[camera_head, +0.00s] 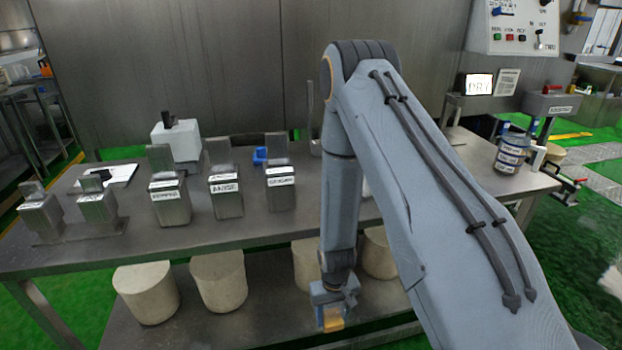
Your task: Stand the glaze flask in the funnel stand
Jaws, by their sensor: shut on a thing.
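My gripper (334,296) points down in front of the table's front edge, low at the centre of the view. It is shut on a small amber-orange thing (333,323), whose lower part shows under the jaws. This may be the glaze flask, but its shape is too small and covered to tell. A thin upright rod on a small grey base (315,147) stands at the back of the table, just left of my arm. It may be the funnel stand; my arm hides the area to its right.
The metal table (270,226) carries several labelled metal containers (226,195), a white box (177,142) and a small blue thing (260,156). Pale drums (218,282) stand on the lower shelf. A blue-labelled jar (512,152) stands at the right. A lit sign (479,84) reads DRY.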

